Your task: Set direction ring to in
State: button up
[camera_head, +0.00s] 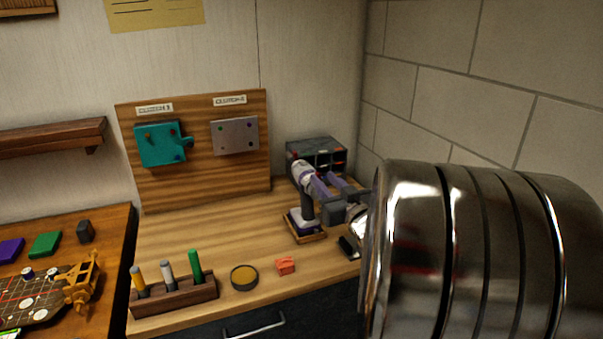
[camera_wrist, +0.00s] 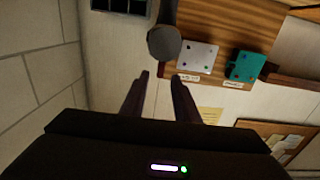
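A drill (camera_head: 305,198) with a pale purple top and dark handle stands upright on a small wood-edged base (camera_head: 304,233) on the workbench. My gripper (camera_head: 319,181) is beside its top, on the right, with its purple fingers reaching toward it. In the wrist view, which is upside down, the two fingers of my gripper (camera_wrist: 160,76) are apart with nothing between them. The drill's rounded grey end (camera_wrist: 163,42) shows just beyond the fingertips. I cannot tell whether they touch. The direction ring and its setting cannot be made out.
A dark organizer box (camera_head: 316,152) stands behind the drill. A board (camera_head: 195,184) with teal and grey plates is at the back. A pen rack (camera_head: 174,296), a round tin (camera_head: 244,277) and a small red block (camera_head: 285,266) lie near the front. A brick wall is right.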

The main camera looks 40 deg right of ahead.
aim_at(320, 175)
jog(key=shift+x, duration=2.3)
jog(key=shift+c, duration=0.4)
grip_shut()
